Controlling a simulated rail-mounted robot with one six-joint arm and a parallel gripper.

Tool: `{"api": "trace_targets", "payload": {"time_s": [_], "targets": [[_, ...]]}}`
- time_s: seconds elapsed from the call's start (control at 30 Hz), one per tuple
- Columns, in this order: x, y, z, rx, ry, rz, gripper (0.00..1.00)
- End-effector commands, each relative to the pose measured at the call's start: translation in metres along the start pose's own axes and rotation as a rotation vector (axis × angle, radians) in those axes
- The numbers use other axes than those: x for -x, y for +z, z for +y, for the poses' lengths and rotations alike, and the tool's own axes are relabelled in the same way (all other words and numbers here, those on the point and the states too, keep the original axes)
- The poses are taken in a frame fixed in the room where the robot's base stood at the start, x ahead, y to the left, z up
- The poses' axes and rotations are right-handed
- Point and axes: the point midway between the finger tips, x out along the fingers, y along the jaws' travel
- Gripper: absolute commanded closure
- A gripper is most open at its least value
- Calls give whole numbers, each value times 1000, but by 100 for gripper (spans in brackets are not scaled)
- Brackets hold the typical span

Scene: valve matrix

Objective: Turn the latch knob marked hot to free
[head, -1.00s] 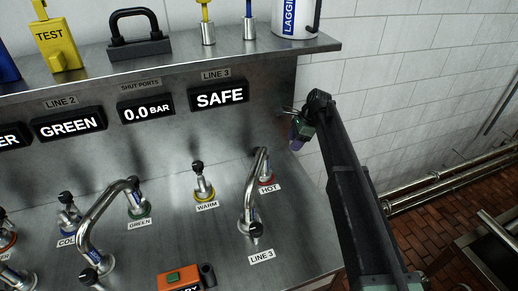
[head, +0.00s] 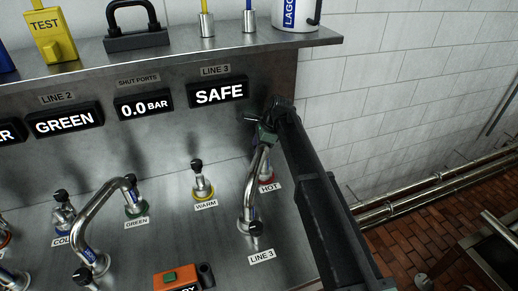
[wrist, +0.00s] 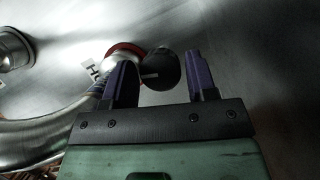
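The hot latch fitting shows in the wrist view as a red ring (wrist: 122,50) with a black round knob (wrist: 160,70) beside it. Its HOT label (head: 269,187) is at the right end of the panel in the head view, where my arm and a bent pipe partly hide the fitting. My gripper (wrist: 162,70) is open, with its two purple fingers apart. The black knob appears between the fingers in the wrist view; I cannot tell whether either finger touches it. In the head view my gripper (head: 264,135) is above the fitting.
A bent metal pipe (head: 252,190) runs from the hot fitting to LINE 3, close to my gripper. The warm fitting (head: 201,182) stands to the left. A display (head: 218,92) reads SAFE. A shelf (head: 180,47) overhangs the panel; the wall is at right.

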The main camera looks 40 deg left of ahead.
Motion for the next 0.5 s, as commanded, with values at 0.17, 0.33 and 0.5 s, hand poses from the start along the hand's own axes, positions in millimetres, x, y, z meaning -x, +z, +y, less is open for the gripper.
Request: {"api": "trace_targets", "payload": {"time_s": [0.17,0.33,0.5], "targets": [[0,0,0,0,0,0,74],[0,0,-2,34,14,1,82],[0,0,-3,210,87,1,82]]}}
